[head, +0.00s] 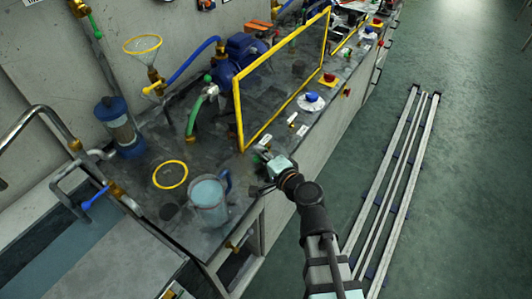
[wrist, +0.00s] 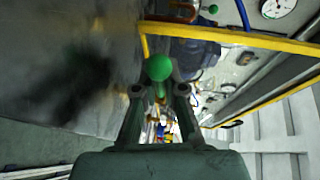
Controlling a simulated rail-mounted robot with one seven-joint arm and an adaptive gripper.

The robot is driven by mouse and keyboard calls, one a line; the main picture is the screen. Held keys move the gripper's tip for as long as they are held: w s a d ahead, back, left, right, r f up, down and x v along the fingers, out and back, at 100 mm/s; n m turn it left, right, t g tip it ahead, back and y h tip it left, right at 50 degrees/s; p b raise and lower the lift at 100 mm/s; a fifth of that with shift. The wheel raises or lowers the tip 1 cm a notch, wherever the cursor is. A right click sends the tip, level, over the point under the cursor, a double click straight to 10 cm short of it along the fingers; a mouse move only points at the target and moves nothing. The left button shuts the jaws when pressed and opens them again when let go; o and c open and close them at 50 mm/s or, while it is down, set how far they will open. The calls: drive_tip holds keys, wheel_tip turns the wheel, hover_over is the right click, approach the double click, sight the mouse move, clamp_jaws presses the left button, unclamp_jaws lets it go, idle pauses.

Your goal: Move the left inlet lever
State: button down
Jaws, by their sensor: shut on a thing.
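In the wrist view a green ball knob (wrist: 158,67) on a short green stem stands between the fingertips of my gripper (wrist: 159,92). My gripper is shut on this green-knobbed lever, which I take to be the left inlet lever. The lever's base is hidden behind the fingers. In the head view my gripper (head: 262,157) is at the bench's front edge, just in front of the near end of the yellow frame (head: 238,100). The lever cannot be made out clearly there.
A clear jug (head: 208,197) stands left of my gripper, near a yellow ring (head: 170,175). A blue pump (head: 243,50) and a green hose (head: 193,115) are behind. A blue knob (head: 311,102) sits farther along the bench. Floor rails (head: 400,170) run at right.

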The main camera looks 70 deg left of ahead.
drive_tip(key=shift+a, duration=0.1)
drive_tip(key=c, duration=1.2)
unclamp_jaws()
drive_tip(key=shift+c, duration=0.2)
drive_tip(key=shift+r, duration=0.1)
